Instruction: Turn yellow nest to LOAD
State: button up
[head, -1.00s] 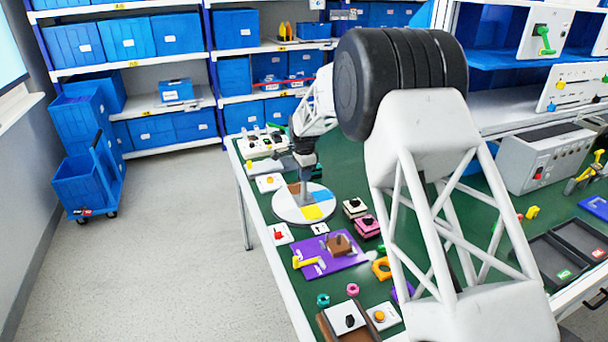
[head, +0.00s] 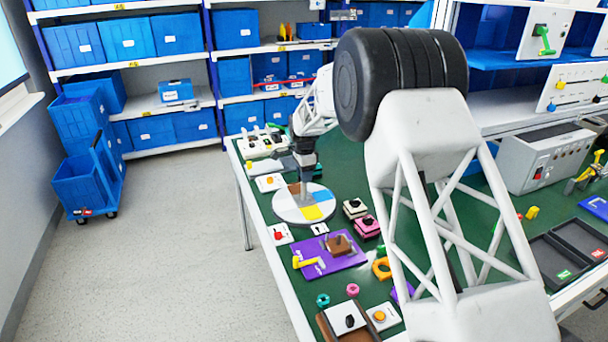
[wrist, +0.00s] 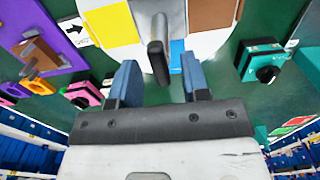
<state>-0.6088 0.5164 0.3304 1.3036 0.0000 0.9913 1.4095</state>
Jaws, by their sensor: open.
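A round turntable (head: 283,207) lies on the green bench, with yellow, blue, brown and white patches. The yellow patch (head: 314,213) is at its near side; it also shows in the wrist view (wrist: 108,27). A white card with a black arrow (wrist: 73,30) lies just outside the rim beside the yellow patch; it is small in the head view (head: 319,229). A dark-ended grey post (wrist: 157,55) stands on the turntable. My gripper (wrist: 158,82) is open over the turntable, blue fingers apart, the post showing between and beyond them. Contact with the post cannot be told.
A purple plate (head: 330,258) with a brown block and yellow handle lies nearer. Pink (head: 366,226) and white-topped switch blocks sit right of the turntable. A teal block with a black knob (wrist: 264,63) is in the wrist view. My arm hides the bench's middle.

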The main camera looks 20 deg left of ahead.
jog(key=shift+r, duration=3.85)
jog(key=shift+d, duration=0.1)
jog(key=shift+d+r, duration=0.2)
jog(key=shift+r, duration=0.05)
jog(key=s+d+r+n, duration=0.1)
jog(key=s+d+r, duration=0.35)
jog(key=d, duration=0.45)
jog(key=s+d+r+n+t, duration=0.1)
jog(key=s+d+r, duration=0.2)
jog(key=d+r, duration=0.45)
jog(key=s+d+r+n, duration=0.1)
jog(key=s+d+r, duration=0.2)
jog(key=d, duration=0.8)
jog(key=s+d+r+n, duration=0.2)
jog(key=s+d+r, duration=0.2)
jog(key=s+d, duration=1.05)
jog(key=s+d+f+n, duration=0.1)
jog(key=s+d+f, duration=0.1)
jog(key=s+d, duration=0.3)
jog(key=s+d+f+n+t, duration=0.1)
jog(key=s+d, duration=0.4)
jog(key=s, duration=0.8)
jog(key=s+d+f+n, duration=0.2)
jog(key=s+d, duration=0.3)
jog(key=s, duration=0.4)
jog(key=shift+s+f+t, duration=0.3)
jog(key=shift+f, duration=0.2)
